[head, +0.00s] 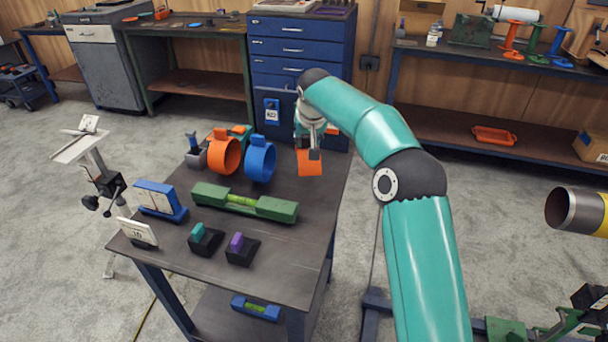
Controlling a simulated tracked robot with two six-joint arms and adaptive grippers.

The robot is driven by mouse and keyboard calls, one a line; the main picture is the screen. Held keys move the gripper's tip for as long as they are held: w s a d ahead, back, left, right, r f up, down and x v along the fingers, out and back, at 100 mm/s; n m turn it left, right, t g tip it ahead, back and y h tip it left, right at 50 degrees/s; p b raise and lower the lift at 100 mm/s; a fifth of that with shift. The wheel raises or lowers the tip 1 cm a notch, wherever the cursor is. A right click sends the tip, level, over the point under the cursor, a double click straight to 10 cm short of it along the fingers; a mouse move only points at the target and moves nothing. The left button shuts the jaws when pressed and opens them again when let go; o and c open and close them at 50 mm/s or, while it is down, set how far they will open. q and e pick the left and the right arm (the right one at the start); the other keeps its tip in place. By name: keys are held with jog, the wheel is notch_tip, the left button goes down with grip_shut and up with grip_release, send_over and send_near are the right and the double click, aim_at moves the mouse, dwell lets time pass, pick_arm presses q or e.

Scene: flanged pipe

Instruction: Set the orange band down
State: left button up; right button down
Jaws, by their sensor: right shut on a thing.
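An orange ring-shaped band (223,156) with a tab on top stands upright on the dark workbench (190,258), to the left of a similar blue band (260,160). My right gripper (314,153) reaches over the right back part of the bench. It is shut on a squarish orange piece (310,166). Only one face of this piece shows, so I cannot tell its full shape or whether it touches the bench. My left gripper is not in view.
A green level (245,203), a blue box-shaped gauge (160,200), a white card (137,233) and two small dark holders (205,240) stand on the bench. Its right front part is clear. A yellow and steel pipe (580,211) is at far right.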

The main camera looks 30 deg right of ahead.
notch_tip(320, 180, down, 9)
jog(key=shift+f, duration=0.15)
dwell(0.4)
jog(key=shift+b, duration=0.3)
jog(key=c, duration=0.7)
grip_release()
jog(key=shift+f, duration=0.1)
jog(key=shift+s+a+r, duration=0.1)
jog(key=shift+s+r, duration=0.05)
jog(key=shift+r, duration=0.2)
jog(key=b+v, duration=0.1)
jog(key=v, duration=1)
jog(key=shift+s+r, duration=0.1)
jog(key=shift+r, duration=0.1)
